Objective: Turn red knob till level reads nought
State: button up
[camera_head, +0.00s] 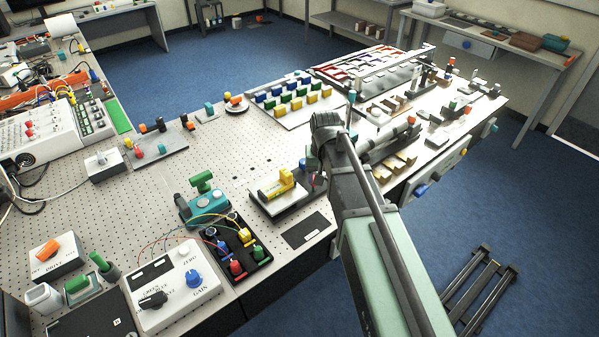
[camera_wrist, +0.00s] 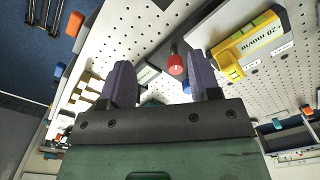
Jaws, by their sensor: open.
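The red knob (camera_wrist: 175,65) shows in the wrist view beside the grey platform, between my fingers' lines and nearer the right finger. My gripper (camera_wrist: 160,66) is open, its two purple-grey fingers apart with nothing held. I cannot tell the height gap between fingers and knob. The yellow level (camera_wrist: 248,45) lies on the platform to the right, marked "20 mm/m"; its bubble is too small to read. In the head view the level (camera_head: 279,185) sits on its platform (camera_head: 285,207) left of my arm, which largely hides the knob area.
A blue knob (camera_wrist: 187,87) is partly hidden by the right finger. In the head view, a wired black terminal box (camera_head: 236,247) and a white control box (camera_head: 173,285) stand left of the platform. Pale yellow blocks (camera_head: 401,163) lie right of my arm. The perforated tabletop (camera_head: 160,190) has free room at left.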

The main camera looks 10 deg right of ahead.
jog(key=w+r+m, duration=0.1)
jog(key=w+m, duration=0.1)
jog(key=w, duration=0.7)
jog(key=shift+m, duration=0.8)
notch_tip(320, 180, down, 11)
jog(key=b, duration=1.1)
jog(key=shift+s+f+b, duration=0.1)
jog(key=shift+s+b, duration=0.05)
jog(key=shift+b, duration=0.15)
jog(key=shift+r, duration=0.2)
jog(key=shift+c, duration=0.5)
jog(key=c, duration=0.8)
